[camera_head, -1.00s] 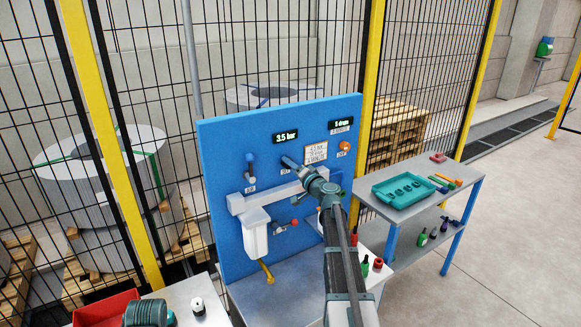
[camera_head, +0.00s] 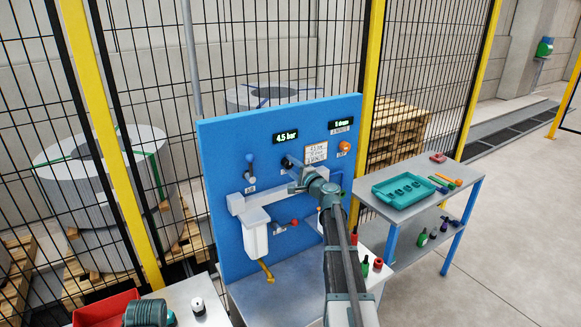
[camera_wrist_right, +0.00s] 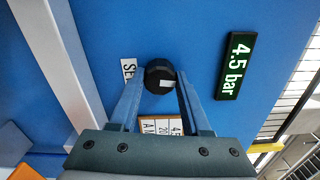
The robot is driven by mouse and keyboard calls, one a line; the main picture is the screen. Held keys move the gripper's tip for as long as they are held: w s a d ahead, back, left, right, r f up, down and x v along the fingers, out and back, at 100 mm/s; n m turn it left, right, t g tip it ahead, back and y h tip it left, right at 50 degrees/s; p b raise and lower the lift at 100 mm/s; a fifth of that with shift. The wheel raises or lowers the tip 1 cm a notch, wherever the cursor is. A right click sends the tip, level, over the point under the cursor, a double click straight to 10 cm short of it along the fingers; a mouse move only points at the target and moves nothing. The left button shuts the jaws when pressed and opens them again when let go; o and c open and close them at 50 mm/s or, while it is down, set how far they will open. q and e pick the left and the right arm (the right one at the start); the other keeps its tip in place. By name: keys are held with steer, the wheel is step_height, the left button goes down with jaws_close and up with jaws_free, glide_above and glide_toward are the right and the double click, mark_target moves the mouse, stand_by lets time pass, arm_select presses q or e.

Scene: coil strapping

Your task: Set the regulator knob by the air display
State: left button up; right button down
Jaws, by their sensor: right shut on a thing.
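The regulator knob (camera_wrist_right: 161,76) is a dark round knob on the blue panel (camera_head: 222,190), above a sign partly hidden by my gripper. In the right wrist view my right gripper (camera_wrist_right: 160,82) has one finger on each side of the knob and is shut on it. The air display (camera_head: 286,137) reads 4.5 bar in green; it also reads so in the right wrist view (camera_wrist_right: 236,66). A card (camera_head: 316,153) right of the knob seems to begin with 4.5 bar. In the head view my gripper partly hides the knob. My left gripper does not show.
The panel also carries a blue-handled valve (camera_head: 250,168), an orange knob (camera_head: 345,145), a second display (camera_head: 341,125), a white filter bowl (camera_head: 256,236) and a red knob (camera_head: 294,222). A side table (camera_head: 450,192) with a teal tray stands to the right.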

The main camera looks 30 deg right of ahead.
stand_by(0.3)
steer(key=shift+c, duration=1.8)
jaws_free()
steer(key=s, duration=1.4)
steer(key=shift+d, duration=0.2)
